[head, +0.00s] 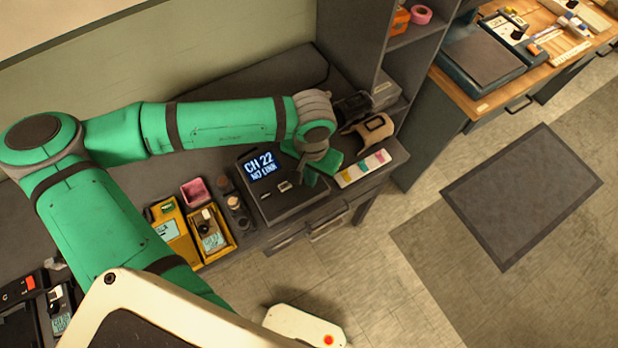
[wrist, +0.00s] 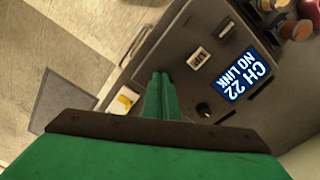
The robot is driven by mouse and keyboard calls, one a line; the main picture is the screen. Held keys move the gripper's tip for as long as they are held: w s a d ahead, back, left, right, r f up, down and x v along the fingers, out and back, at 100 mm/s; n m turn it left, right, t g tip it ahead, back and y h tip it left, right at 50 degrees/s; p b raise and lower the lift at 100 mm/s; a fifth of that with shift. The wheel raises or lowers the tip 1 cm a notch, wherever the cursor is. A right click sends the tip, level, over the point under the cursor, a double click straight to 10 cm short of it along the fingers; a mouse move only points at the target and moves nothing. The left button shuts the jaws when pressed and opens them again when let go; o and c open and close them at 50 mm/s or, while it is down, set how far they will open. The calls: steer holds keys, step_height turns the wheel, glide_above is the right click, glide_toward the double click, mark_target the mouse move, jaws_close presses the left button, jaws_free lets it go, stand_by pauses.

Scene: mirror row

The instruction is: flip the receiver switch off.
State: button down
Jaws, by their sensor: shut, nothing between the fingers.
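The receiver is a dark box (head: 285,207) on the bench, with a lit screen (head: 262,166) reading "CH 22 NO LINK". In the wrist view the screen (wrist: 247,77) appears upside down at the right. A small pale switch (wrist: 199,58) sits on the receiver's dark top panel, also visible in the head view (head: 285,186). A round black knob (wrist: 204,108) is beside the screen. My gripper (wrist: 158,78) is shut and empty, its green fingers together. In the wrist view its tips appear left of and below the switch, apart from it. My wrist partly covers the receiver's right side in the head view.
Yellow cases (head: 185,232) with handheld units stand left of the receiver. A pale strip with colored tabs (head: 362,168) and a beige tool (head: 372,130) lie to its right.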

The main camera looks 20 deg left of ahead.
steer(key=shift+f, duration=0.15)
step_height(320, 180, up, 7)
stand_by(1.1)
stand_by(0.5)
